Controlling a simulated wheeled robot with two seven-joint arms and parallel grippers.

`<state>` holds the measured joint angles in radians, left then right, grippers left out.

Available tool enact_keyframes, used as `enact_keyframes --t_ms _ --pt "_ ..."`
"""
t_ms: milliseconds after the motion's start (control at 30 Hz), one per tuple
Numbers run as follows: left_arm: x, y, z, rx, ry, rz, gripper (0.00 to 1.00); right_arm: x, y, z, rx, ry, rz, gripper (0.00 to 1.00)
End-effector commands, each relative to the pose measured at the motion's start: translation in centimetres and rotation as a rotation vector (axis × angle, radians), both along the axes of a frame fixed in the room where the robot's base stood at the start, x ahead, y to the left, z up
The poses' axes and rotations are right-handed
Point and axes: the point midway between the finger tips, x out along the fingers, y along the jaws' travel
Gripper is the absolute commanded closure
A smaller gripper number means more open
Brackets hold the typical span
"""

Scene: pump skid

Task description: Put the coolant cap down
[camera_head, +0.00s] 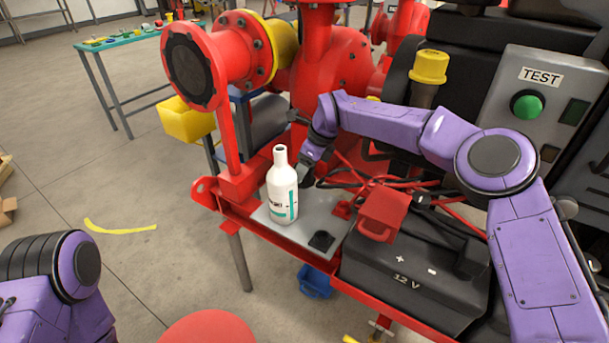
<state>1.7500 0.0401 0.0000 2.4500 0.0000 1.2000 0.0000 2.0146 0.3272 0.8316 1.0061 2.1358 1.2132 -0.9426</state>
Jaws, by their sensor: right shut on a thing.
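My right gripper (308,168) reaches down just right of and behind a white bottle (282,190) on the grey plate (302,231). It is shut on a small dark thing at its tips, which I take to be the coolant cap (306,181). The bottle and the gripper partly hide it, and I cannot tell whether it touches the plate. The bottle is upright, with a teal-marked label and a bare neck. A low black piece (321,241) lies on the plate near its front edge. My left gripper is out of view; only part of that arm shows at lower left.
A black 12 V battery (415,284) with a red terminal cover (383,213) stands right of the plate. Red cables run behind it. The red pump (320,68) rises behind. A yellow cap (430,66) stands at upper right, near the TEST panel (541,95).

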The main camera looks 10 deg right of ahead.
Motion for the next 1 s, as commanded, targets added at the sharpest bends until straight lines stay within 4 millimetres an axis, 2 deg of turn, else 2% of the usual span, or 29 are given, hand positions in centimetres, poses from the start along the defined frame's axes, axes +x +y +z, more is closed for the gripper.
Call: enact_keyframes --t_ms 200,500,533,600,867,1000 --pt "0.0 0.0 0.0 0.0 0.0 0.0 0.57 0.1 0.1 -3.3 0.0 0.002 -0.001 0.77" --pt "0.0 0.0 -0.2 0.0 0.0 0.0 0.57 0.1 0.1 -3.6 0.001 0.001 0.0 0.77" --pt "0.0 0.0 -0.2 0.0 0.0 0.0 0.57 0.1 0.1 -3.6 0.001 0.001 0.0 0.37" --pt "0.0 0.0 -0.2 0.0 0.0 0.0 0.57 0.1 0.1 -3.6 0.0 0.0 0.001 0.15" --pt "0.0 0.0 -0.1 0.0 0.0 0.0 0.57 0.1 0.1 -3.5 0.0 0.0 0.001 0.15" --pt "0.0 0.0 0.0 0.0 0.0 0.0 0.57 0.0 -0.2 -2.3 0.001 -0.002 0.0 0.15"
